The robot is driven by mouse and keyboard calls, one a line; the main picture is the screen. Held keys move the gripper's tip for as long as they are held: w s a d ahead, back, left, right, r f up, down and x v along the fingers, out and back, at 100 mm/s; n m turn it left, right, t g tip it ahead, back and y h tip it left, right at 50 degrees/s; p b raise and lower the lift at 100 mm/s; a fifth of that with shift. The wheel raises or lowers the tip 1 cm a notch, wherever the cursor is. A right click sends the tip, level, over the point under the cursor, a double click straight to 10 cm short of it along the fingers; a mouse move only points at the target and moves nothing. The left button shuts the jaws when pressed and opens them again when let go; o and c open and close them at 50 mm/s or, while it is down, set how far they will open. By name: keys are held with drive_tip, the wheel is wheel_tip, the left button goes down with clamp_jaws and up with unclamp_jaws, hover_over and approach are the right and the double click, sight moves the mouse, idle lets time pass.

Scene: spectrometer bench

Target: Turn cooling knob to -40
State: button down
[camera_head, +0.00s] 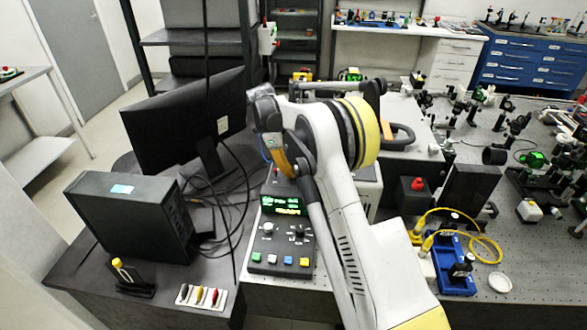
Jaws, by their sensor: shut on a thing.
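A dark control box (284,236) stands on the bench, left of my white arm. Its small screen shows green and yellow text too small to read. Below the screen are a pale knob at the left (268,228) and a dark knob at the right (300,232). Several coloured buttons line its lower edge. I cannot read which knob is for cooling, or their settings. My arm rises from the bottom right and bends above and behind the box. My gripper's fingers are hidden behind the arm. Nothing is seen touching the two visible knobs.
A monitor (182,120) and a black computer case (128,214) stand at the left, with loose cables near the box. Colour-handled tools (200,296) lie in front. At the right are a blue tray (456,267), a yellow cable (487,246) and an optics bench.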

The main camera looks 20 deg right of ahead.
drive_tip(key=shift+m+y+p, duration=0.3)
drive_tip(key=shift+m+y, duration=0.1)
drive_tip(key=shift+m, duration=0.7)
drive_tip(key=c, duration=1.3)
unclamp_jaws()
drive_tip(key=shift+w, duration=0.1)
drive_tip(key=shift+r, duration=0.1)
drive_tip(key=v, duration=1.1)
drive_tip(key=shift+w+r, duration=0.3)
drive_tip(key=shift+w, duration=0.05)
drive_tip(key=shift+a, duration=0.1)
